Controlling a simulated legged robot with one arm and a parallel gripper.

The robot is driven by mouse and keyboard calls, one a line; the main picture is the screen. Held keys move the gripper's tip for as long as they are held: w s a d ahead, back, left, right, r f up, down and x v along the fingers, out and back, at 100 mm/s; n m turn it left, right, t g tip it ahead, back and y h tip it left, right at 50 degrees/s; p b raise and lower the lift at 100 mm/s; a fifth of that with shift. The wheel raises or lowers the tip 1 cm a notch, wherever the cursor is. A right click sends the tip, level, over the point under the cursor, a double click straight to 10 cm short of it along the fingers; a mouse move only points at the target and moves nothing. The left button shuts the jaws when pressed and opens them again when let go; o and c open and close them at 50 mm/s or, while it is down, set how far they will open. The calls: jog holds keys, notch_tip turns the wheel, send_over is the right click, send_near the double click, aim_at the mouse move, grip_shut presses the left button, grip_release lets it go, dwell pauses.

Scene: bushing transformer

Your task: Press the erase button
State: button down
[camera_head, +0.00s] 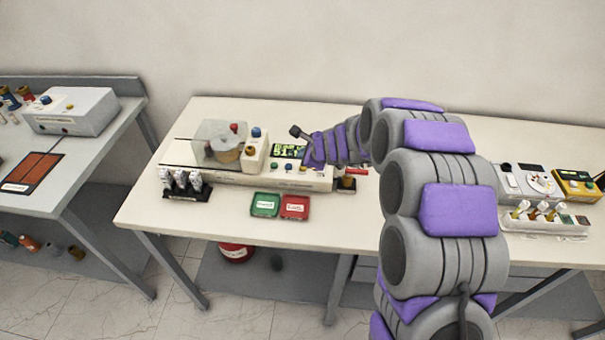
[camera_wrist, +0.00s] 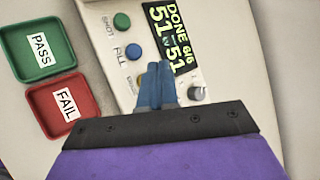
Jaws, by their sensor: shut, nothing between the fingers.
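The cream tester unit stands on the table, with a lit display (camera_wrist: 170,38) reading "DONE 6/6" and "51 v 51". Its panel (camera_head: 290,169) also shows in the head view. In the wrist view, a green button (camera_wrist: 122,21) is labelled SHOT and a blue button (camera_wrist: 133,53) is labelled FILL. Below them, a yellowish button (camera_wrist: 140,80) is mostly hidden by my fingers; its label is not readable. My gripper (camera_wrist: 160,68) is shut and empty, with its blue fingertips over the panel between the buttons and the display. I cannot tell whether they touch it.
A grey knob (camera_wrist: 196,93) is right of my fingertips. A green PASS tray (camera_wrist: 15,55) and a red FAIL tray (camera_wrist: 47,93) lie beside the unit. A clear cover (camera_head: 213,133) stands on the unit's left part. A black rack (camera_head: 181,191) of small parts is in front.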

aim_at(304, 169)
jog(key=shift+f+b, duration=0.4)
jog(key=shift+f, duration=0.45)
jog(key=shift+f, duration=0.1)
dwell(1.3)
jog(key=shift+f+b, duration=0.25)
jog(key=shift+b, duration=0.1)
jog(key=shift+f+b, duration=0.35)
jog(key=shift+f, duration=0.1)
dwell(0.6)
jog(key=shift+r, duration=0.15)
jog(key=shift+r+p, duration=0.75)
jog(key=shift+p, duration=0.2)
jog(key=shift+r+p, duration=2.4)
jog(key=shift+r, duration=0.1)
